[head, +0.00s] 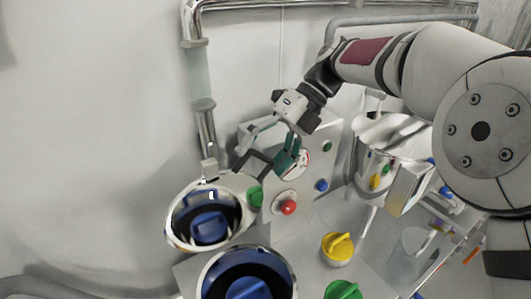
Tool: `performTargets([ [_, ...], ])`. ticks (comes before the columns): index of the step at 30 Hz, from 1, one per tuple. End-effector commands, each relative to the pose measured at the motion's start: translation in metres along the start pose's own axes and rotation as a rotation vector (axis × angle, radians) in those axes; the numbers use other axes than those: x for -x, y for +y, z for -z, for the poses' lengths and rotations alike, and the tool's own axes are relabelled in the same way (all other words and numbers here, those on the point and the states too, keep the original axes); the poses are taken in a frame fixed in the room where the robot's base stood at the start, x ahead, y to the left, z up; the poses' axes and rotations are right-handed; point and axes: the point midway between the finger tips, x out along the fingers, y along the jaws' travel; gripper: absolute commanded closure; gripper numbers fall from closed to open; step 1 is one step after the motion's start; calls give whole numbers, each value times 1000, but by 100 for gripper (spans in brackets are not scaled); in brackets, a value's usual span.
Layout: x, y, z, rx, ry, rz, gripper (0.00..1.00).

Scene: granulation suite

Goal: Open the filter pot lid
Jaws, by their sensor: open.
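No label marks the filter pot, so I cannot tell for certain which vessel it is. A round metal pot (172,234) at the left centre has a shiny rim and a dark round top with a blue handle (209,227) in it. A green knob (255,196) sits at its right side and a metal pipe comes down behind it. I cannot tell how its lid is seated. My gripper (265,168) is open and empty, above and to the right of this pot, in front of a grey control box. One finger looks dark, the other teal. Any contact with the pot is unclear.
A second round vessel (285,265) with a blue handle stands at the bottom, cut off by the frame. The control box (322,150) carries a red knob (288,207). A yellow knob (337,248) and green knob (343,290) stand on the bench. A metal vessel (379,132) is at right.

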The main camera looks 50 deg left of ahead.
Motion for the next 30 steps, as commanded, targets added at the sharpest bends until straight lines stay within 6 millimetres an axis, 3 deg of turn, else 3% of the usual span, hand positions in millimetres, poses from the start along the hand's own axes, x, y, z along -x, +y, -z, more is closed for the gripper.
performTargets([
  [16, 62, -1, -1, 0, -2, 1, 13],
  [30, 74, -1, 0, -1, 0, 1, 13],
])
